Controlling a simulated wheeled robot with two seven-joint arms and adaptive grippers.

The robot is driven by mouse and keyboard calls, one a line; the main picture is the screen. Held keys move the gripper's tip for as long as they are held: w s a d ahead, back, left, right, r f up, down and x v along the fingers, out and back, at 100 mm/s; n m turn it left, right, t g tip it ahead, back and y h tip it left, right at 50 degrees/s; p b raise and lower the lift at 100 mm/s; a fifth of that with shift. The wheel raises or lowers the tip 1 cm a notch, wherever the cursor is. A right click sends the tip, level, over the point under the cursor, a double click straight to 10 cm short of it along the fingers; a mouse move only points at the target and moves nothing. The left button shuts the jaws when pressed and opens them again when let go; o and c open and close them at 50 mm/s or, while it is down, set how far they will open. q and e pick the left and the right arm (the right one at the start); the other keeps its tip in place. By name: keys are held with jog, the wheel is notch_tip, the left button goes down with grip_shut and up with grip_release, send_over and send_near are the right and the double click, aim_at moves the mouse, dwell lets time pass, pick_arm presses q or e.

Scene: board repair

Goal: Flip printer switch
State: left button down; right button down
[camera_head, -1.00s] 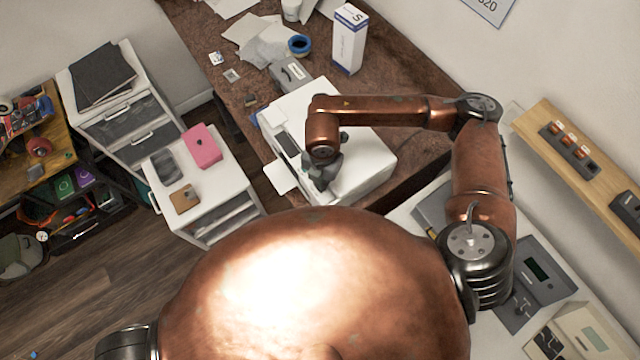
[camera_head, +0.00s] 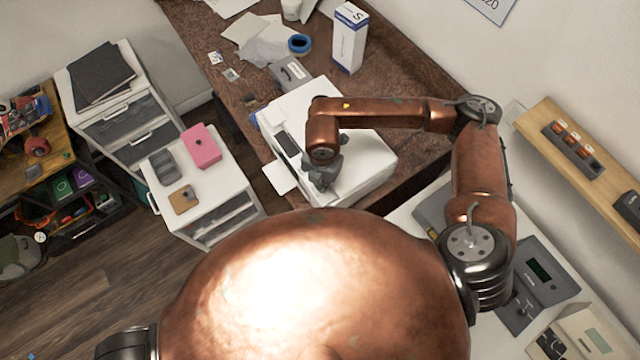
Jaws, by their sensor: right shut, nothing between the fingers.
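The white printer (camera_head: 362,165) stands on the corner of the brown bench, with its dark slot and a white tray sticking out on its left side. My right gripper (camera_head: 318,186) is over the printer's near left part, pointing down, shut and empty. Its fingertips are small and dark here, and I cannot tell whether they touch the printer. The printer's switch cannot be made out; the gripper and forearm cover part of the printer. My left gripper is not in view.
The brown bench (camera_head: 405,75) holds a white box (camera_head: 349,38), a blue tape roll (camera_head: 299,44), papers and a grey device (camera_head: 289,72) behind the printer. A white drawer cart (camera_head: 225,180) stands to the left. A wooden wall shelf (camera_head: 545,115) is at the right.

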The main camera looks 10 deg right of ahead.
jog(key=shift+f, duration=0.25)
jog(key=shift+r, duration=0.1)
jog(key=shift+r+p, duration=1.5)
jog(key=shift+r, duration=1.95)
